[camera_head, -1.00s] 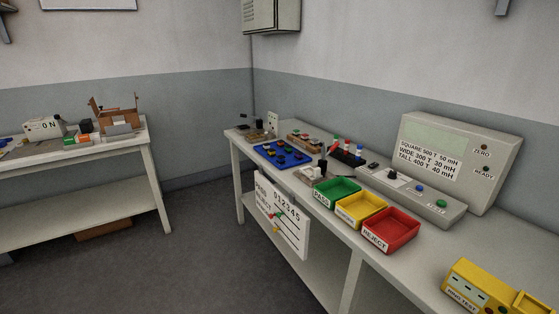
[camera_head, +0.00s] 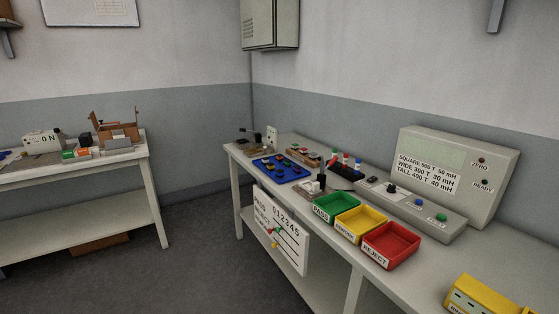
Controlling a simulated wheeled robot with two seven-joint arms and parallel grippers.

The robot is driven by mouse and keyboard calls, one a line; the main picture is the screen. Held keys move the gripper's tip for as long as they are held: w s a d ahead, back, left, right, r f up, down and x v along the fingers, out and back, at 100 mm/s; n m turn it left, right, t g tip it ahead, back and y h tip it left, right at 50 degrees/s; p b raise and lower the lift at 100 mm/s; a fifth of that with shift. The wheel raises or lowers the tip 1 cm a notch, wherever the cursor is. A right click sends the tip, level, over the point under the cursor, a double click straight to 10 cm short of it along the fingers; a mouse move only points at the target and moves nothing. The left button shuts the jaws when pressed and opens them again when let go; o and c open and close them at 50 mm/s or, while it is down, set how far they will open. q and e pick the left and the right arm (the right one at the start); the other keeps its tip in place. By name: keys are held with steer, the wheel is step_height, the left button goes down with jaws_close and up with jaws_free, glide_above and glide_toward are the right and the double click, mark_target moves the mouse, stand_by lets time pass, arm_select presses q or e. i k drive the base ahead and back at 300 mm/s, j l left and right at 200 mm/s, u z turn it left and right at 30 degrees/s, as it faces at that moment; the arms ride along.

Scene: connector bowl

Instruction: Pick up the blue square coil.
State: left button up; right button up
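A blue tray (camera_head: 299,178) lies on the right-hand bench, toward its far left end. Several small coloured pieces sit in it; they are too small for me to tell which, if any, is the blue square coil. Behind it, a black rack (camera_head: 341,172) holds small upright pieces with red, white and blue parts. Neither of my grippers is in view.
Green (camera_head: 316,212), yellow (camera_head: 340,229) and red (camera_head: 374,257) bins line the bench's front edge. A large grey meter (camera_head: 480,150) stands behind them. A yellow tester (camera_head: 470,300) is at lower right. Another bench (camera_head: 75,212) stands left, with open dark floor between.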

mark_target(280, 173)
steer(key=i+j+z, duration=0.15)
steer(key=i+j, duration=0.35)
steer(key=i+j+z, duration=0.15)
steer(key=i+j, duration=0.3)
steer(key=i+j+z, duration=0.15)
steer(key=i+j, duration=0.3)
steer(key=j, duration=0.2)
